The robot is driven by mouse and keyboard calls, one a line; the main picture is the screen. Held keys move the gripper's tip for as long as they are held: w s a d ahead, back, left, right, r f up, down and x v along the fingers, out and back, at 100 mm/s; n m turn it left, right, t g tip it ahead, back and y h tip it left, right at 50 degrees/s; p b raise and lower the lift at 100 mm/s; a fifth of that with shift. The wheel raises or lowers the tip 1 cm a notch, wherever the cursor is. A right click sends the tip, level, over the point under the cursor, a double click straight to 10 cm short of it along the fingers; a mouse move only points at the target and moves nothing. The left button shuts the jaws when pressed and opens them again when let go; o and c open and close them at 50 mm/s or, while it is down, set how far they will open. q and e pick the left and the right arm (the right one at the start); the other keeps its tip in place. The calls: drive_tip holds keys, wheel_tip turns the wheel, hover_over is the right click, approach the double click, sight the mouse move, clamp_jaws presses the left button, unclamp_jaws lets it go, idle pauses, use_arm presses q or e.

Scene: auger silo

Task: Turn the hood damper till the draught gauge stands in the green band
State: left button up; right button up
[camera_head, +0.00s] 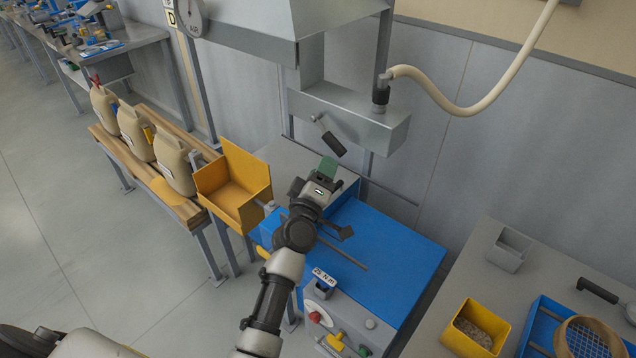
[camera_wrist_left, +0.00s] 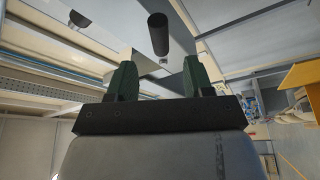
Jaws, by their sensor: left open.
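A lever with a black grip (camera_head: 331,145), which looks like the damper handle, hangs tilted below the grey hood box (camera_head: 370,118). The grip (camera_wrist_left: 158,34) also shows in the left wrist view, ahead of the fingers and roughly centred between them. My left gripper (camera_head: 327,168) is open and empty, just below the grip and apart from it. Its green fingers (camera_wrist_left: 158,76) stand spread in the wrist view. A round dial (camera_head: 190,14), perhaps the draught gauge, is cut off by the top edge; its needle and band cannot be read. My right gripper is not in view.
A blue machine (camera_head: 395,250) with a control panel stands under my left arm. A yellow hopper (camera_head: 235,185) and several sacks (camera_head: 135,130) are to the left. A cream hose (camera_head: 470,108) hangs at the right. A grey table (camera_head: 455,285) holds a yellow bin (camera_head: 465,310).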

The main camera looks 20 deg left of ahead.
use_arm(q)
drive_tip(key=shift+s+f, duration=0.15)
drive_tip(key=shift+s, duration=0.65)
drive_tip(key=shift+s+f, duration=0.15)
drive_tip(key=shift+s, duration=0.6)
drive_tip(key=s+d+f+m+g+h+b, duration=0.1)
drive_tip(key=s+f+m+g, duration=0.25)
drive_tip(key=f, duration=0.95)
drive_tip(key=s+d+f+m+g+b, duration=0.1)
drive_tip(key=s+f+m+g, duration=0.3)
drive_tip(key=f, duration=0.8)
drive_tip(key=s+d+f+m+g+h+b, duration=0.15)
drive_tip(key=s+f, duration=0.45)
drive_tip(key=f, duration=0.7)
drive_tip(key=s+a+f+m+g, duration=0.2)
drive_tip(key=s+f+g, duration=0.3)
drive_tip(key=s+f, duration=0.8)
drive_tip(key=s+a+f+m+g+y, duration=0.1)
drive_tip(key=s+a+f+m+g, duration=0.1)
drive_tip(key=s, duration=0.9)
drive_tip(key=s+a+f+m+g+y+b, duration=0.1)
drive_tip(key=s+a+f+g, duration=0.2)
drive_tip(key=s, duration=0.9)
wheel_tip(320, 180, down, 3)
drive_tip(key=shift+a+f+m, duration=0.1)
drive_tip(key=shift+a+m, duration=0.3)
drive_tip(key=shift+a, duration=0.25)
drive_tip(key=shift+y, duration=0.25)
